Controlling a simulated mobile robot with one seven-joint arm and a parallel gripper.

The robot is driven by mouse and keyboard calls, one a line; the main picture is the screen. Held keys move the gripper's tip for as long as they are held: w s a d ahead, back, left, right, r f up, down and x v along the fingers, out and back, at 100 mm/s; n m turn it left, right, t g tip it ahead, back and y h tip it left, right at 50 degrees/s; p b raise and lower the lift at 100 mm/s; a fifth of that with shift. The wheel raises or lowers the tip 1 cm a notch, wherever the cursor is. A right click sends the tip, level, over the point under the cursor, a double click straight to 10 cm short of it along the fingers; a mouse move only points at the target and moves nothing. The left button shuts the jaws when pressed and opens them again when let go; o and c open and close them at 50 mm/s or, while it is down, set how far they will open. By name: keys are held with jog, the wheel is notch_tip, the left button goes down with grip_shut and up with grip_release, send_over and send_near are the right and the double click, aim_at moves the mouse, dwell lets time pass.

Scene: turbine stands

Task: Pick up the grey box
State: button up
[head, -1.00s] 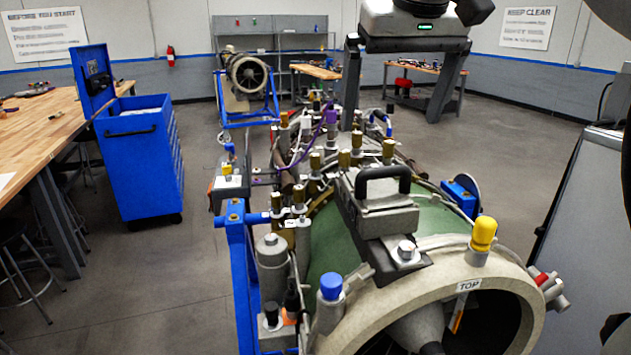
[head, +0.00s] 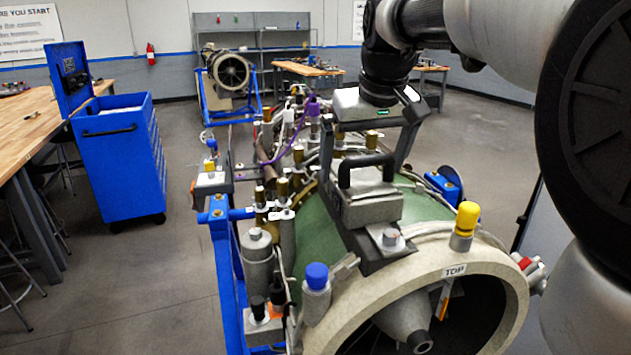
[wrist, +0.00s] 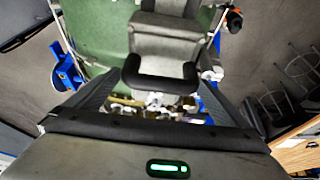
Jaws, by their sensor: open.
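The grey box (head: 368,207) sits on top of the green turbine casing and has a black arched handle (head: 366,160). In the wrist view the box (wrist: 170,40) is upper centre, with its handle (wrist: 160,76) towards me. My gripper (head: 368,152) is open and empty, pointing down just behind the handle in the head view. Its fingers are spread wider than the handle, one to each side. In the wrist view my gripper (wrist: 155,98) has the handle ahead of it, between the finger lines. I see no contact; the exact height gap is unclear.
The turbine (head: 330,250) carries several pipes and brass fittings, a blue cap (head: 317,276) and a yellow cap (head: 467,217) near the box. A blue stand (head: 228,290) holds it. A blue tool cart (head: 120,160) and wooden bench (head: 35,120) are left. Floor between is clear.

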aim_at(360, 176)
jog(key=shift+x, duration=1.35)
jog(key=c, duration=2)
jog(key=shift+w+r, duration=0.1)
jog(key=shift+r, duration=0.15)
